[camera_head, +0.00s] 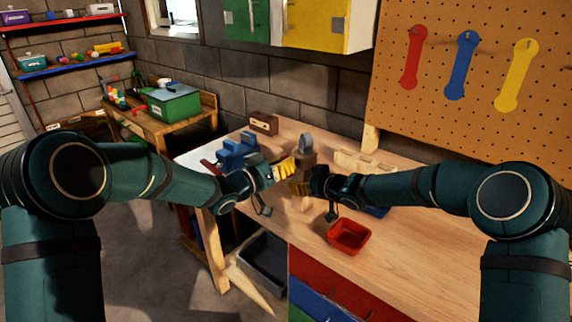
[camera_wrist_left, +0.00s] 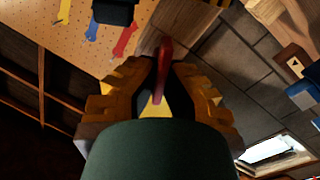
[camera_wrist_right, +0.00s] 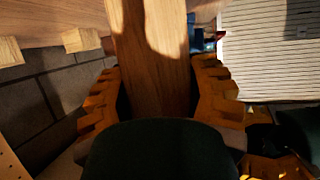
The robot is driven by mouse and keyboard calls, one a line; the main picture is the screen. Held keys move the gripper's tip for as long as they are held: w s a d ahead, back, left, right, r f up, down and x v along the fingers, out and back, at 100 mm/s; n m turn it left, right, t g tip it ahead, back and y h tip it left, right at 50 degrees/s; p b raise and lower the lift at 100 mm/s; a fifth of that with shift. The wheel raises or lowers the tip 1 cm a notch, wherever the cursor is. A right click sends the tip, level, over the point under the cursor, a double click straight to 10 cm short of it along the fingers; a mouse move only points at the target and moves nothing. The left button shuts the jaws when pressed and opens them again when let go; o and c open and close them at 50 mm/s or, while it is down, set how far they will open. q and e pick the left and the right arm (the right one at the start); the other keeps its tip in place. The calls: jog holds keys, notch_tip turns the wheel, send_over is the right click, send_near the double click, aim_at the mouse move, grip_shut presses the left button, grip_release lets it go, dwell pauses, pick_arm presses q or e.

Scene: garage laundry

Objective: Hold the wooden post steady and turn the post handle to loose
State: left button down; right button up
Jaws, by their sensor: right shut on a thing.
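The wooden post (camera_head: 301,202) stands upright on the workbench, largely covered by my grippers in the head view. In the right wrist view the post (camera_wrist_right: 152,50) fills the space between the fingers. My right gripper (camera_head: 316,180) is shut on it from the right. My left gripper (camera_head: 286,169) is at the post's left side, its yellow fingers pointing at the post. In the left wrist view a thin red handle (camera_wrist_left: 164,62) lies between the left fingers (camera_wrist_left: 160,75). Whether they press on it is unclear. The handle is hidden in the head view.
A red tray (camera_head: 348,236) sits in front of the post. A blue vise-like object (camera_head: 237,152) and a small wooden box (camera_head: 264,124) stand behind and left. A pale wooden rack (camera_head: 372,162) is behind right. The bench's right side is clear.

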pick_arm(q)
jog(key=n, duration=0.7)
jog(key=shift+w+a+f, duration=0.15)
jog(key=shift+f, duration=0.05)
pick_arm(e)
jog(key=shift+s+a, duration=0.2)
jog(key=shift+a, duration=0.25)
pick_arm(q)
jog(key=n, duration=0.6)
jog(key=shift+f, duration=0.15)
jog(key=shift+n, duration=0.3)
jog(key=c, duration=1.1)
grip_release()
pick_arm(e)
jog(key=shift+w+d, duration=0.1)
jog(key=shift+d, duration=0.05)
pick_arm(q)
jog(key=shift+a, duration=0.15)
pick_arm(e)
jog(key=shift+d, duration=0.15)
pick_arm(q)
jog(key=v, duration=1.2)
